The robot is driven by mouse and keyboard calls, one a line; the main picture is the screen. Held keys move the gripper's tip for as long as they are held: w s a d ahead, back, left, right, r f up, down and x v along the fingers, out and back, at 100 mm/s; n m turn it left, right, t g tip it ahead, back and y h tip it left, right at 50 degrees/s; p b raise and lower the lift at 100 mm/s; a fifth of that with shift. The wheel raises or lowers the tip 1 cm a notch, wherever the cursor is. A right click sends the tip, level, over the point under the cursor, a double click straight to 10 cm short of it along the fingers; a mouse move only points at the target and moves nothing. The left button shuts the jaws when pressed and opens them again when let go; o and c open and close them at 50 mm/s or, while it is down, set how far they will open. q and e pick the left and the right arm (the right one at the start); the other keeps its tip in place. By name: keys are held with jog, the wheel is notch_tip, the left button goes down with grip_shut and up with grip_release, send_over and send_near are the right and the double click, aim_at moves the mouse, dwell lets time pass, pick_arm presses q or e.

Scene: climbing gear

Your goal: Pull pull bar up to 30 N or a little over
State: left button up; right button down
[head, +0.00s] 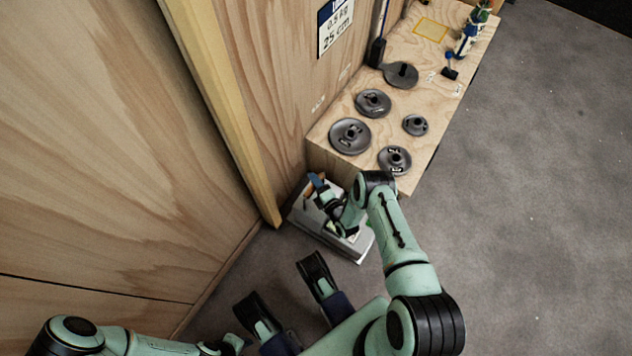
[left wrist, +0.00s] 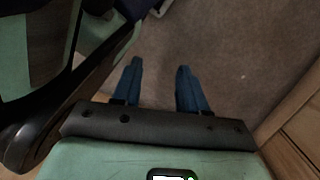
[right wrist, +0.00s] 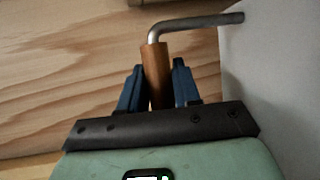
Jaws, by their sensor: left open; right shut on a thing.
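The pull bar, a bent grey metal rod with a brown cylindrical grip (right wrist: 156,68), shows in the right wrist view. My right gripper (right wrist: 158,80) has its blue fingers on either side of the grip and is shut on it. In the head view my right gripper (head: 325,200) is over a pale grey box (head: 345,246) on the floor by the wooden wall, and the bar is mostly hidden there. My left gripper (left wrist: 161,78) is open and empty above the carpet in the left wrist view. No force reading can be made out.
A wooden platform (head: 330,155) stands beyond the box. It carries several dark weight discs (head: 349,136), and a sign (head: 335,25) hangs on the wall above. A yellow wooden post (head: 222,100) rises left of the box. Grey carpet is open at right.

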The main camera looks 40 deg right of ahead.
pick_arm(q)
jog(key=shift+w+d+r+t+p, duration=0.1)
jog(key=shift+w+r+t+p, duration=0.3)
jog(key=shift+w, duration=0.45)
jog(key=shift+w+d+r+t+p, duration=0.1)
jog(key=shift+w+r+t+p, duration=0.1)
jog(key=shift+w+r+p, duration=0.45)
pick_arm(e)
jog(key=shift+s+r, duration=0.1)
jog(key=shift+r, duration=0.65)
pick_arm(q)
jog(key=shift+t, duration=0.8)
jog(key=shift+w+d+r+p, duration=0.1)
jog(key=shift+w+r+p, duration=0.2)
jog(key=shift+w+r, duration=0.35)
jog(key=shift+w+d+r+p, duration=0.1)
jog(key=shift+w+r+p, duration=0.2)
jog(key=shift+w, duration=0.6)
jog(key=shift+w+d+r+p, duration=0.1)
jog(key=shift+w+r+p, duration=0.15)
jog(key=shift+w+r, duration=0.4)
pick_arm(e)
jog(key=shift+r, duration=1.4)
pick_arm(q)
jog(key=shift+f, duration=0.25)
